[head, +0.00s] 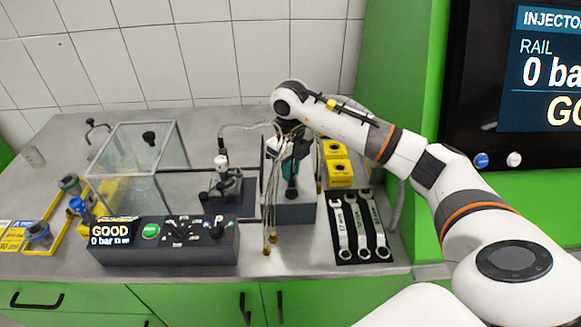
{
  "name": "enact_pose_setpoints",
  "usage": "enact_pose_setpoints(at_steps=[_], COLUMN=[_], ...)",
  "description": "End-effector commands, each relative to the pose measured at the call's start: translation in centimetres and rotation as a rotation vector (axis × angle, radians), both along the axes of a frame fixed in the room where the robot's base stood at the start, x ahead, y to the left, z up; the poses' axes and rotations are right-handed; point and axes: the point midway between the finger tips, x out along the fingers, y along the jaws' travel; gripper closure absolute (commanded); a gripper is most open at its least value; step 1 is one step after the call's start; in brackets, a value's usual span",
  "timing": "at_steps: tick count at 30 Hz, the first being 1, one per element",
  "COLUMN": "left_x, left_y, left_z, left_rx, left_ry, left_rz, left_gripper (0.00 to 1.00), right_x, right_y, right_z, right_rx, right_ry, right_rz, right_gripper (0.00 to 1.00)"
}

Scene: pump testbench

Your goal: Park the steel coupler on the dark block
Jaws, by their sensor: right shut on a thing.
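My right gripper (291,150) points down over the bench, right of the glass box, among pale hoses that partly cover it. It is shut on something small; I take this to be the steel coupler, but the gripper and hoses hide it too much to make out. A dark grey block (295,213) stands below the gripper, with a teal and black part (290,170) above it. Whether the held thing touches the block cannot be told. My left gripper is out of view.
A glass box (130,150) and a control console (165,243) stand to the left. Yellow holders (338,172) and a black mat with wrenches (361,226) lie right. A clamped device (222,180) stands between.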

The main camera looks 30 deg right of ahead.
Motion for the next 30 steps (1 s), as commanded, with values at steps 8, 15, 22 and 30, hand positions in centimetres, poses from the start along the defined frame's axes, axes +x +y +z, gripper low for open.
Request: enact_pose_setpoints(at_steps=[8, 15, 22, 30], left_x=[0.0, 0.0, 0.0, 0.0], left_y=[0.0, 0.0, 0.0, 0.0], left_z=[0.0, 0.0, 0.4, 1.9], left_rx=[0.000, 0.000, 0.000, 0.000], left_ry=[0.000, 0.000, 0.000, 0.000], left_rz=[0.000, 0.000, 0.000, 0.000], left_gripper=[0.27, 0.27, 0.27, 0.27], right_x=[-0.1, -0.1, 0.0, -0.1], right_y=[0.0, 0.0, 0.0, 0.0], right_z=[-0.1, -0.1, 0.5, 2.7], right_rx=[0.000, 0.000, 0.000, -0.001], right_ry=[0.004, 0.003, 0.002, 0.003], right_rz=[0.001, 0.001, 0.001, 0.001], right_gripper=[0.63, 0.54, 0.54, 0.54])
